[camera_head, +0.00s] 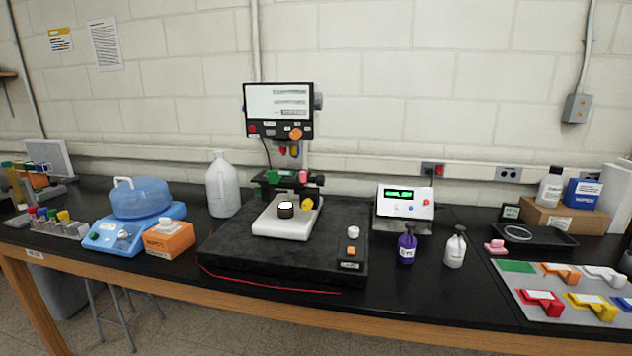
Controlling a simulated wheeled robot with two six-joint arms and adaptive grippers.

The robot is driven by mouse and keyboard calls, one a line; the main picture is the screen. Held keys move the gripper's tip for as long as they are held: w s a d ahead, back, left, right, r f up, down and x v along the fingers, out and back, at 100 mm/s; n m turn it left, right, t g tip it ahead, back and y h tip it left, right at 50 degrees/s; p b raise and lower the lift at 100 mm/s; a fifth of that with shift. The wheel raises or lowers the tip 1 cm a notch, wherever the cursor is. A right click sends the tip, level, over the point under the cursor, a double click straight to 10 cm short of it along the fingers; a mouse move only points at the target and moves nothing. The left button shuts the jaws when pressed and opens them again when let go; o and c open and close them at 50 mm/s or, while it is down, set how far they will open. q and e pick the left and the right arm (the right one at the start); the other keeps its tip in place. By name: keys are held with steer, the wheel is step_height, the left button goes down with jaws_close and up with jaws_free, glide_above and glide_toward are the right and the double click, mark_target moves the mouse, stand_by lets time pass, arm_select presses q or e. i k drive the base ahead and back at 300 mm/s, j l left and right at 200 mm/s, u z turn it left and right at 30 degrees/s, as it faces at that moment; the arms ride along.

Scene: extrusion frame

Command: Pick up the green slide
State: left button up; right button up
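A small green piece (273,177) sits on the stage of the microscope-like instrument (279,92) at the centre, left of a pink piece (303,176). Neither of my grippers is in view.
The board also carries orange (560,271), white (604,274), red (541,301) and yellow (592,304) tabbed pieces. A black tray (545,243) lies behind it. Purple (407,246) and white (455,250) bottles stand to its left.

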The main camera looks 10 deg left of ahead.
mark_target(275, 176)
steer(key=i+j, duration=0.1)
steer(key=j, duration=0.45)
steer(key=i+j, duration=0.15)
steer(key=j, duration=0.4)
steer(key=i+j, duration=0.1)
steer(key=j, duration=0.45)
steer(key=i+j, duration=0.1)
steer(key=j, duration=0.45)
steer(key=i+j, duration=0.1)
steer(key=j, duration=0.45)
steer(key=i+j, duration=0.15)
steer(key=j, duration=0.4)
steer(key=i+j+z, duration=0.1)
steer(key=j, duration=0.45)
